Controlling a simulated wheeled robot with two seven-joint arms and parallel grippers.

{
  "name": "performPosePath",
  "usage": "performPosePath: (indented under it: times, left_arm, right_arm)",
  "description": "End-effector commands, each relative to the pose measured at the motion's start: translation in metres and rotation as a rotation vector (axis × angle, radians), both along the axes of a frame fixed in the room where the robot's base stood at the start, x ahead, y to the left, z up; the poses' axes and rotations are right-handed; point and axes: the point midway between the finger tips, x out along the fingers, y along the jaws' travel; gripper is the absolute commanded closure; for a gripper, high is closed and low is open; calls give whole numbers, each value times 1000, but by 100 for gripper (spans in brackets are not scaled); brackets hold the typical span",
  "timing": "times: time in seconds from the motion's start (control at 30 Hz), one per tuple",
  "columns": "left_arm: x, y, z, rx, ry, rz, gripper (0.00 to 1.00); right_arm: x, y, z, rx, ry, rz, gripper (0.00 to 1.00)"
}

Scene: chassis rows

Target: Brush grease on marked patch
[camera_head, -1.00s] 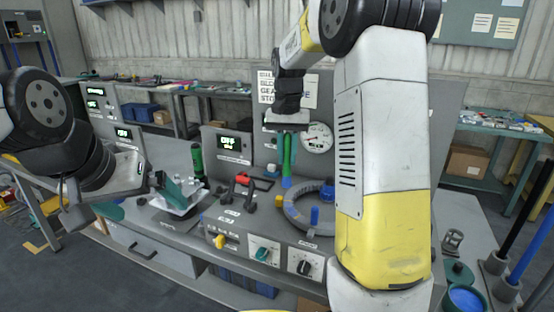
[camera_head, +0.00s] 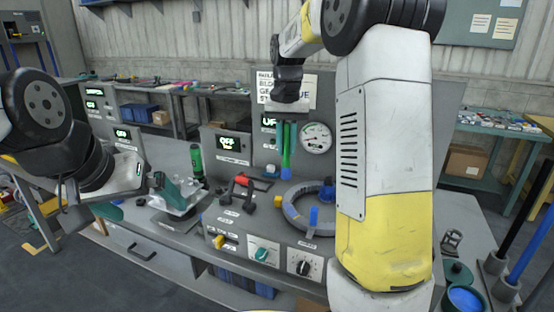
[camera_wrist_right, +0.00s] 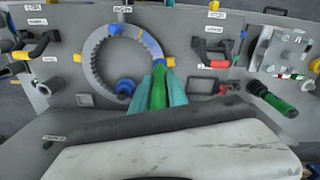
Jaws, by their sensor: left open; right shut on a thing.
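My right gripper (camera_head: 287,126) is shut on a green-handled brush (camera_head: 286,145), which hangs upright with its blue end down. The brush (camera_wrist_right: 158,88) also shows between the teal fingers in the right wrist view. A grey toothed ring (camera_head: 292,212) lies on the sloped panel below it. In the right wrist view, the ring (camera_wrist_right: 93,62) has a blue patch (camera_wrist_right: 149,44) on its right side, and the brush end is close to it. I cannot tell whether they touch. My left gripper (camera_head: 176,192) is open, at the left above the bench.
Blue posts (camera_head: 313,216) stand by the ring. A black handle (camera_head: 238,188), a red-handled tool (camera_head: 253,182) and a green cylinder (camera_head: 197,160) are to its left. An open pot with blue contents (camera_head: 465,299) is at lower right. Knobs (camera_head: 264,253) line the front.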

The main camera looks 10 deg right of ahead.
Motion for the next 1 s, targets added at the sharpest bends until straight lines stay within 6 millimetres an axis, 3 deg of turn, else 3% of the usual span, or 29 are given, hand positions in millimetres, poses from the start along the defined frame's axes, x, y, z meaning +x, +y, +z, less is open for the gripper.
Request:
performPosePath:
  times: [0.47,1.0]
  left_arm:
    - [0,0,0,0,0,0,0]
    - [0,0,0,0,0,0,0]
  right_arm:
    - [0,0,-3,0,1,0,100]
    - [-1,0,-57,0,2,0,100]
